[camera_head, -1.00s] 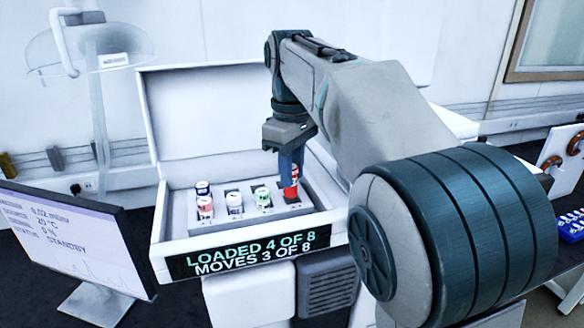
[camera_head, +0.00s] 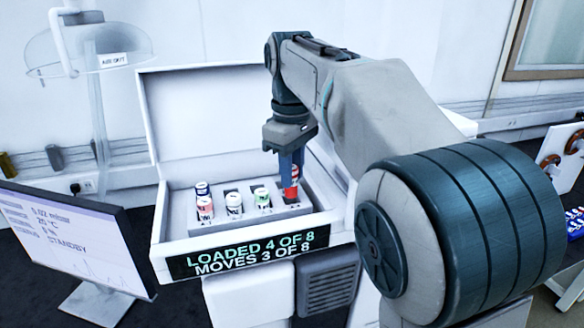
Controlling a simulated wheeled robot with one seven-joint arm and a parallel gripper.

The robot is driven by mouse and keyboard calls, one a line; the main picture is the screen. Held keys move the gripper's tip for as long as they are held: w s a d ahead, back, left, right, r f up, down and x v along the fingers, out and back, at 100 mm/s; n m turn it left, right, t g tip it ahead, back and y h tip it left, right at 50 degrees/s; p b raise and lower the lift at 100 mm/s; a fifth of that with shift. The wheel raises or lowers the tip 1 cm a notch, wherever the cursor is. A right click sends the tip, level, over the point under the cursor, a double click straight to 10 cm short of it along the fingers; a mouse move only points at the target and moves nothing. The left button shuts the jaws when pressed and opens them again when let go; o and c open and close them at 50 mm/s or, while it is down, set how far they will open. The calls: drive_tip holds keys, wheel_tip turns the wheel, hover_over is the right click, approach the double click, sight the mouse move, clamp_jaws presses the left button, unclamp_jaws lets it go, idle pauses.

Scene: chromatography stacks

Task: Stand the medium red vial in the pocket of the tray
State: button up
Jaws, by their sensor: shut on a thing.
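The medium red vial (camera_head: 290,190) is upright at the right end of the front row of the grey tray (camera_head: 305,203), inside the open white case. My gripper (camera_head: 291,173) points down and is shut on the vial's upper part. The gripper hides part of the vial, and I cannot tell whether its base rests on the pocket floor. Several other vials stand in the tray: a pink-and-white one (camera_head: 205,207), a white one (camera_head: 234,204), a green-and-white one (camera_head: 262,197) and a dark blue-capped one (camera_head: 202,188).
The case's raised lid (camera_head: 200,110) stands behind the tray. A display on the case front (camera_head: 250,252) reads "LOADED 4 OF 8, MOVES 3 OF 8". A monitor (camera_head: 70,240) stands at the left. A blue rack (camera_head: 574,222) shows at the far right.

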sight(292, 196)
drive_tip(key=shift+f, duration=0.2)
drive_tip(key=shift+f+b, duration=0.9)
drive_tip(key=shift+f, duration=0.2)
drive_tip(key=shift+f, duration=0.15)
drive_tip(key=shift+f+b, duration=0.35)
drive_tip(key=shift+f, duration=0.1)
drive_tip(key=o, duration=1.5)
drive_tip(key=shift+c, duration=0.2)
drive_tip(key=shift+r, duration=0.1)
wheel_tip(292, 196, up, 7)
drive_tip(key=p, duration=0.6)
drive_tip(key=shift+p, duration=0.4)
